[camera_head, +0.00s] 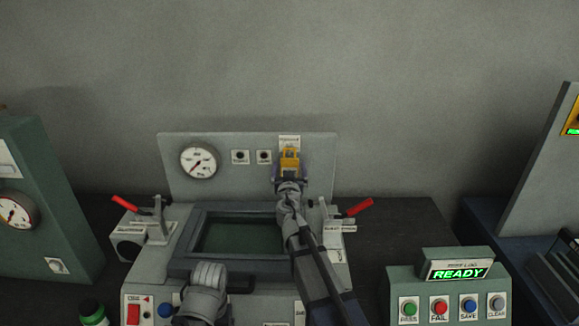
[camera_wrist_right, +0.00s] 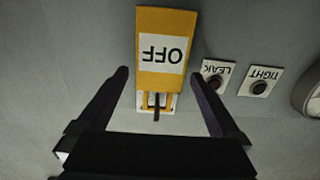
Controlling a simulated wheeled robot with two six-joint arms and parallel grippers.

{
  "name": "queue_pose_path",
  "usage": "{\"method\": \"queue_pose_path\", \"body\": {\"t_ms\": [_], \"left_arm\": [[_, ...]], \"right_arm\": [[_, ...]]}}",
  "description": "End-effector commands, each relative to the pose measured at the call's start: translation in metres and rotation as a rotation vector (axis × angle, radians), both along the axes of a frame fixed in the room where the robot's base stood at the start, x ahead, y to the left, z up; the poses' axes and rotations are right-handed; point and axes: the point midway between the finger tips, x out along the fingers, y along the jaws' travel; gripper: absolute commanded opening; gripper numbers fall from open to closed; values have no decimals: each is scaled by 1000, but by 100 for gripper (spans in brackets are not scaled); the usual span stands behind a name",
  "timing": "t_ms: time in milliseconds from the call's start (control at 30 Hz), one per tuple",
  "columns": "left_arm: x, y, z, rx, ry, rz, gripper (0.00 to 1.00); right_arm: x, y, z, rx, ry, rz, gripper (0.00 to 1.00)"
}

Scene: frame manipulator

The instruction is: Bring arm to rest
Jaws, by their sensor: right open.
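My right arm reaches up over the right side of the grey machine, and its gripper (camera_head: 289,172) is at the back panel in the head view. In the right wrist view the right gripper (camera_wrist_right: 163,100) is open, with its two dark fingers apart. A yellow tag or cover marked OFF (camera_wrist_right: 165,50) is on the panel ahead of the fingers, with a small switch lever (camera_wrist_right: 156,108) at its base. The yellow part also shows in the head view (camera_head: 289,157). I cannot tell whether a finger touches it. Part of my left arm shows low in the head view; its fingertips are not visible.
The panel (camera_head: 245,190) carries a round gauge (camera_head: 198,160) and two small indicators. Red-handled clamps (camera_head: 125,203) (camera_head: 357,208) flank a dark framed window (camera_head: 240,238). A button box (camera_head: 448,290) displaying READY stands at right, and a green cabinet (camera_head: 60,220) at left.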

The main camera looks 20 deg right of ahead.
Motion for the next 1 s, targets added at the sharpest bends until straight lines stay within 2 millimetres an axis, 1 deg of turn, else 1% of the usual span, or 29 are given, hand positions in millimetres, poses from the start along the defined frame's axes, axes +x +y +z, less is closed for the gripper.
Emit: {"method": "queue_pose_path", "body": {"t_ms": [33, 200, 300, 400, 767, 867, 1000], "left_arm": [[0, 0, 0, 0, 0, 0, 80], [0, 0, 0, 0, 0, 0, 80], [0, 0, 0, 0, 0, 0, 80], [0, 0, 0, 0, 0, 0, 80], [1, -1, 0, 0, 0, -1, 80], [3, -4, -1, -2, -1, -3, 80], [8, -13, -4, -5, -4, -10, 80]], "right_arm": [[-11, 3, 0, 0, 0, 1, 100], [-39, 10, 0, 0, 0, 2, 100], [-52, 14, 0, 0, 0, 1, 100], [-58, 16, 0, 0, 0, 1, 100], [-56, 17, -1, 1, 1, -1, 100], [-49, 18, -2, 5, 3, -5, 100], [-31, 21, -7, 16, 11, -21, 100]]}}
